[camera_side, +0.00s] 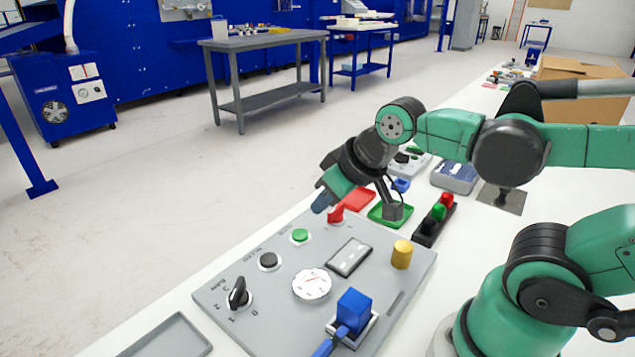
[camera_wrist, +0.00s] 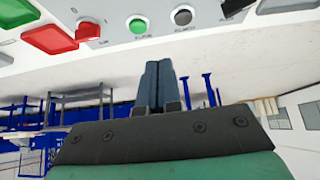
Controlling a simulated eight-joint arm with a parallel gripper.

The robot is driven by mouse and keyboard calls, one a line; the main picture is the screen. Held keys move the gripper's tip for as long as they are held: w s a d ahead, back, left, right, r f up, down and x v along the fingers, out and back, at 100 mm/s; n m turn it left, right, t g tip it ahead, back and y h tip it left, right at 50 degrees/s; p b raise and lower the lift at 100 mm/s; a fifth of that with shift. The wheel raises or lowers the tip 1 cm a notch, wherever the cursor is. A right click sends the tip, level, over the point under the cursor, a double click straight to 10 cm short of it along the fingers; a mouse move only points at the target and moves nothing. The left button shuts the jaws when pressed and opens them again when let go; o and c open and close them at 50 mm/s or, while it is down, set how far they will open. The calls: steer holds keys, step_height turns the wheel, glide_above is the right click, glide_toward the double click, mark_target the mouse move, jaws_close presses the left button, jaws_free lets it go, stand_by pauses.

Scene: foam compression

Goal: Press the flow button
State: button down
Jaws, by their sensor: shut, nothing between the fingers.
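The grey control panel (camera_side: 285,265) lies on the white table. It bears a green button (camera_side: 300,236), a black button (camera_side: 269,261) and a red knob (camera_side: 336,214). The labels are too small to read surely, so I cannot tell which one is marked flow. My gripper (camera_side: 320,204) is shut and empty, tilted down above the panel's far edge, close to the red knob and the green button. In the wrist view my shut fingers (camera_wrist: 159,72) point between the green button (camera_wrist: 137,24) and the black button (camera_wrist: 182,15), apart from both.
A black rotary switch (camera_side: 238,294), a round dial (camera_side: 312,284), a yellow cylinder (camera_side: 402,254) and a blue block (camera_side: 354,309) stand on the panel. Beyond it are a red tray (camera_side: 359,200), a green tray (camera_side: 377,216) and a black holder (camera_side: 428,237).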

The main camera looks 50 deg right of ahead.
mark_target(300, 234)
steer(key=w+d+r+g, duration=0.3)
steer(key=w+g, duration=0.3)
steer(key=w, duration=0.2)
steer(key=shift+w+d+g, duration=0.3)
steer(key=shift+d+g, duration=0.1)
steer(key=shift+d, duration=0.05)
step_height(300, 234, down, 14)
stand_by(0.6)
steer(key=shift+f, duration=0.9)
steer(key=shift+r, duration=0.1)
step_height(300, 234, up, 14)
steer(key=shift+r, duration=0.15)
stand_by(0.6)
